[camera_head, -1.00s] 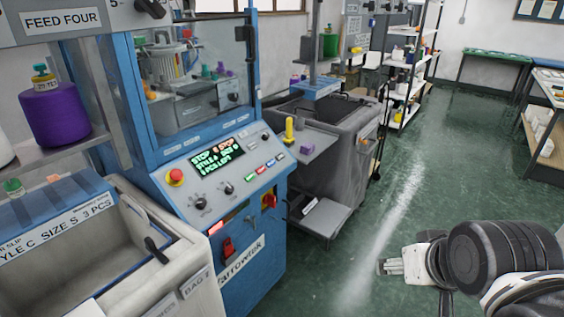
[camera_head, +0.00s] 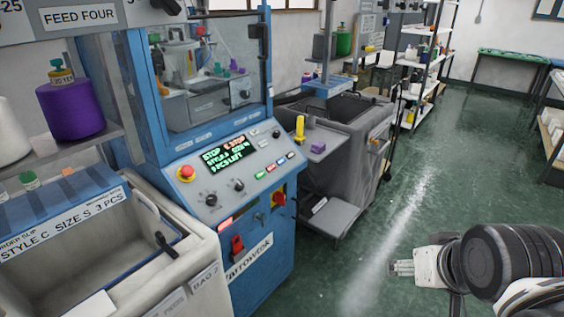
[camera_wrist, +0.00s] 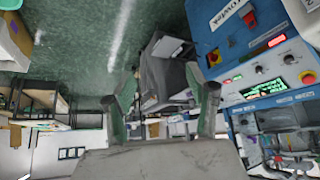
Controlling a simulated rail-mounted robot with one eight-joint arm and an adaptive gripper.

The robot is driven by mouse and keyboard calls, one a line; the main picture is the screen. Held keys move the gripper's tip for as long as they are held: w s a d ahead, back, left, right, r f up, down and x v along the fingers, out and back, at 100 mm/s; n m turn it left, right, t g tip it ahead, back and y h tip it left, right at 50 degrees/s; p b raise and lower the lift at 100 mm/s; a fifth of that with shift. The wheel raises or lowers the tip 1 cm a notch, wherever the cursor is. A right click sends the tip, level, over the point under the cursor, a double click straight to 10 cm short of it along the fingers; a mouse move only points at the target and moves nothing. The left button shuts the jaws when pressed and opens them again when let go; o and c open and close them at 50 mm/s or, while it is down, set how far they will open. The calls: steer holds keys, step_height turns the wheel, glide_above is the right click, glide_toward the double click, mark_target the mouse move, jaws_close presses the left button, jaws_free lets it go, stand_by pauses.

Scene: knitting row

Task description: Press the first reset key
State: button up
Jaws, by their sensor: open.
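The blue knitting machine's sloped control panel (camera_head: 222,172) is on the left in the head view. My gripper (camera_head: 402,268) is at the lower right, over the floor, well apart from the panel. In the wrist view my gripper (camera_wrist: 165,100) is open and empty, and the panel (camera_wrist: 262,72) shows upside down at the right.
A grey bin (camera_head: 345,130) stands right of the machine, with a low step (camera_head: 328,215) in front. A cream bin (camera_head: 90,250) with an order slip is at the lower left. A red-yellow switch (camera_head: 278,197) is on the machine's front. The green floor (camera_head: 400,200) in between is clear.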

steer(key=shift+c, duration=0.3)
steer(key=shift+w+r, duration=0.2)
steer(key=c, duration=0.5)
steer(key=shift+m, duration=0.3)
steer(key=w+r, duration=0.1)
steer(key=w, duration=0.1)
steer(key=w+a+r, duration=0.1)
steer(key=shift+w+r, duration=0.35)
jaws_close()
steer(key=w+a+r+m+g+y, duration=0.1)
steer(key=w+a+r+m+y, duration=0.2)
steer(key=w, duration=1)
steer(key=w+a+r, duration=0.3)
steer(key=w+a, duration=0.2)
steer(key=w, duration=0.8)
steer(key=w+a+f+m+y, duration=0.1)
steer(key=w+a+f, duration=0.2)
steer(key=w, duration=0.5)
steer(key=w+a+f+m+g+y, duration=0.1)
steer(key=w+a+f, duration=0.3)
steer(key=w, duration=0.5)
steer(key=w+a+f+m+g+y, duration=0.1)
steer(key=w+a+f, duration=0.3)
steer(key=w+f, duration=0.2)
steer(key=w, duration=0.2)
steer(key=shift+w+f, duration=0.2)
steer(key=shift+w, duration=0.2)
